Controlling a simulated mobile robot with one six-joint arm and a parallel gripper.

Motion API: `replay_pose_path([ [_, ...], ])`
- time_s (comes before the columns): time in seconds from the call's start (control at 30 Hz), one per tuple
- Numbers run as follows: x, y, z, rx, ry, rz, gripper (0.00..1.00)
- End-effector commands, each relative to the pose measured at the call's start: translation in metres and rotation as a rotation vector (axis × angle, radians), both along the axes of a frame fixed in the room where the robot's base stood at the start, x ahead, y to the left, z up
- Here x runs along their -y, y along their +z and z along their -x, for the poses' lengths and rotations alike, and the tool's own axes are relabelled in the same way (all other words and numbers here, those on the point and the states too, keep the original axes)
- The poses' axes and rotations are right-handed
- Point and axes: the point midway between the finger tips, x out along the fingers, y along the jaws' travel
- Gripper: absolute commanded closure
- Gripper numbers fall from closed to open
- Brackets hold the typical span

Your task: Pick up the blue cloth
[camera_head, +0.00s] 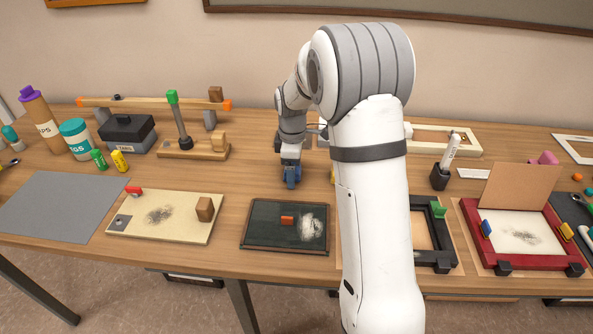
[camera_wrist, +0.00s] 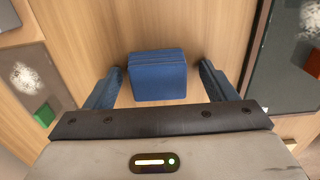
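The blue cloth (camera_wrist: 157,76) is a folded, box-like blue pad on the wooden table in the wrist view. My gripper (camera_wrist: 160,68) is open, with its two blue fingers on either side of the cloth and a visible gap on each side. Whether the fingertips are level with the cloth or above it, I cannot tell. In the head view my gripper (camera_head: 291,178) points down over the middle of the table. The cloth cannot be told apart from the blue fingers there.
A dark board (camera_head: 262,236) with a red block and white smudge lies in front of my gripper. A beige board (camera_head: 140,228) lies to its left. A wooden stand (camera_head: 180,150) with a green-topped post is at the back left. Bare table surrounds the cloth.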

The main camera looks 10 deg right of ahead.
Motion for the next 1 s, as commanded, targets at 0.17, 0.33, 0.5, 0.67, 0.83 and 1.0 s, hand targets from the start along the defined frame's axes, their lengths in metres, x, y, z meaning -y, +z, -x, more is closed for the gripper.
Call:
replay_pose_path([
  [0.17, 0.0, 0.0, 0.0, 0.0, 0.0, 0.0, 0.36],
  [0.33, 0.0, 0.0, 0.0, 0.001, 0.001, 0.0, 0.5],
  [0.5, -0.001, 0.0, 0.0, 0.001, 0.001, 0.0, 0.64],
  [0.67, -0.001, 0.001, 0.0, 0.001, 0.001, 0.0, 0.7],
  [0.83, -0.001, 0.003, 0.0, 0.002, 0.001, 0.0, 0.7],
  [1.0, -0.001, 0.026, -0.001, 0.006, 0.001, 0.0, 0.7],
])
